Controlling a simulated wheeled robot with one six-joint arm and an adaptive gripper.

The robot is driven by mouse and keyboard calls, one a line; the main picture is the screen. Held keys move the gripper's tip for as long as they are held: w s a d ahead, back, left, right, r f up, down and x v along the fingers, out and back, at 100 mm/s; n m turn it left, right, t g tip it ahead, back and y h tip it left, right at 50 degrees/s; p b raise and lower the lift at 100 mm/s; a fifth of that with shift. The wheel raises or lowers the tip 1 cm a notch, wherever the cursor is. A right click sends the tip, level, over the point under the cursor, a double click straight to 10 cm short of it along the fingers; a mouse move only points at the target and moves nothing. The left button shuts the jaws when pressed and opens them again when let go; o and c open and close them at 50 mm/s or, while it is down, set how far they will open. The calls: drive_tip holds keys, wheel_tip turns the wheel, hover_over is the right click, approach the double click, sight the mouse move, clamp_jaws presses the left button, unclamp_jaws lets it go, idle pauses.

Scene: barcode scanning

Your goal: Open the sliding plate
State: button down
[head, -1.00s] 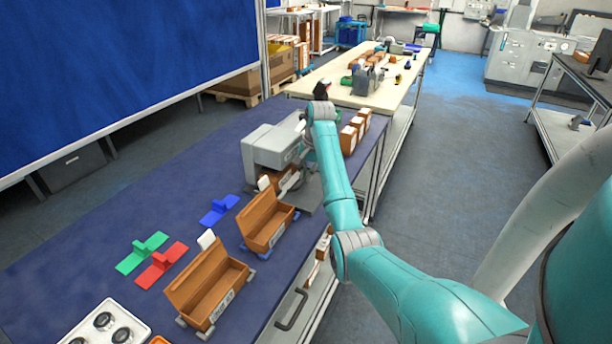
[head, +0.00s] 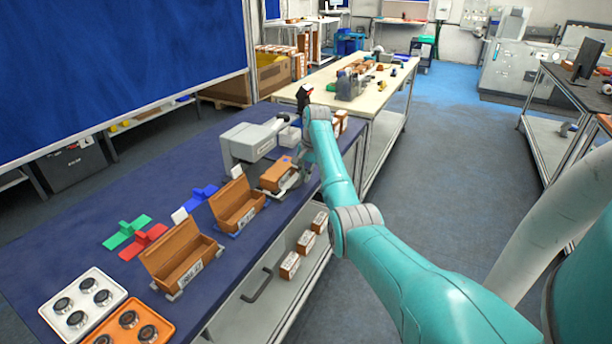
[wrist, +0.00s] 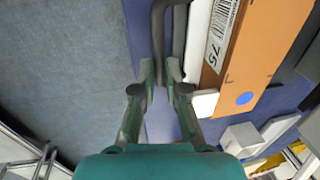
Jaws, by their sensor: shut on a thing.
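The sliding plate's dark grey handle (wrist: 173,40) shows as a bent bar at the top of the wrist view. My gripper (wrist: 162,72) has its two fingers close together around the handle's bar. In the head view my gripper is mostly hidden behind my wrist, at the right side of the grey scanning machine (head: 247,142). A brown box (head: 277,175) sits in front of the machine, near my gripper. In the wrist view this box (wrist: 254,45) has a white barcode label and a blue dot. The plate itself is largely hidden.
Two open brown bins (head: 182,258) stand on the blue table. Green, red and blue pieces (head: 127,231) lie left of them. A white tray (head: 83,304) and an orange tray (head: 128,325) hold round parts. Small boxes sit on the lower shelf. The floor to the right is clear.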

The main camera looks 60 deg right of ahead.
drive_tip(key=c, duration=1.2)
unclamp_jaws()
wheel_tip(320, 180, up, 12)
drive_tip(key=s, duration=0.2)
drive_tip(key=shift+s+d+f, duration=0.1)
drive_tip(key=shift+d+f, duration=0.05)
